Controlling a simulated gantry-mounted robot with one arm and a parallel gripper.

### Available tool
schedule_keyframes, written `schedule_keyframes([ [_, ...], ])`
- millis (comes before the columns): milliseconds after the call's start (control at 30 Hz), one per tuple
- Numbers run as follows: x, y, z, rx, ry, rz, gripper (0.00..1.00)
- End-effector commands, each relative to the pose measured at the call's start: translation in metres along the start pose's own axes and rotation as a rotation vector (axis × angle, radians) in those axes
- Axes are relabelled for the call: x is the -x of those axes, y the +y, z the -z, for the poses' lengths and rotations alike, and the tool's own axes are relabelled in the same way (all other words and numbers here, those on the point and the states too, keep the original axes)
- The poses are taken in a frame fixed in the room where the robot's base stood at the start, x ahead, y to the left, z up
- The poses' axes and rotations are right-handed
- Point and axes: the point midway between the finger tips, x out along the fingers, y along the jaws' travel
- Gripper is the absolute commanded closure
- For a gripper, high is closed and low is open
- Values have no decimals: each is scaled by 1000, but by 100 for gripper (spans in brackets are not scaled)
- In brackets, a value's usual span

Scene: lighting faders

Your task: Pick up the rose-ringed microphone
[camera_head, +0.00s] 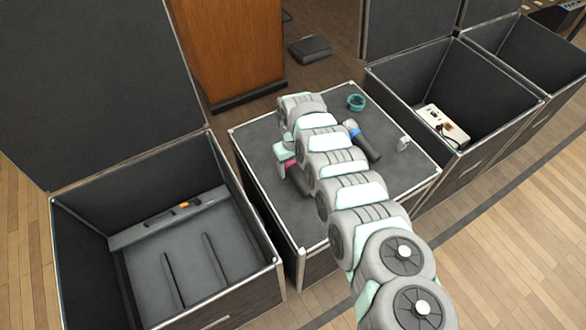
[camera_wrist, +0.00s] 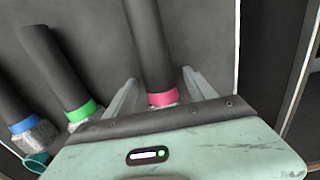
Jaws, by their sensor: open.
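The rose-ringed microphone (camera_wrist: 149,45) has a dark handle, a pink ring and a silver head. In the wrist view it runs between the two fingers of my gripper (camera_wrist: 160,76), which is open with a finger on either side. The head lies partly behind the gripper body, and I cannot tell whether the fingers touch it. In the head view its pink ring (camera_head: 291,163) shows beside my gripper (camera_head: 286,157), over the grey case top; my arm hides part of it.
A green-ringed microphone (camera_wrist: 73,81) and a blue-ringed microphone (camera_wrist: 27,84) lie to the left in the wrist view. A teal cup-like ring (camera_head: 356,102) and a small silver object (camera_head: 403,144) are on the case top (camera_head: 263,135). Open cases (camera_head: 270,272) flank it.

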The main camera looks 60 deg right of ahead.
Motion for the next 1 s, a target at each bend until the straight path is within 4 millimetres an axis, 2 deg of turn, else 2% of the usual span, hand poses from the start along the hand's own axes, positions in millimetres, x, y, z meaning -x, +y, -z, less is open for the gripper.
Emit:
schedule_keyframes([
  [67,0,0,0,0,0,0,41],
  [767,0,0,0,0,-1,1,98],
  [1000,0,0,0,0,-1,1,100],
])
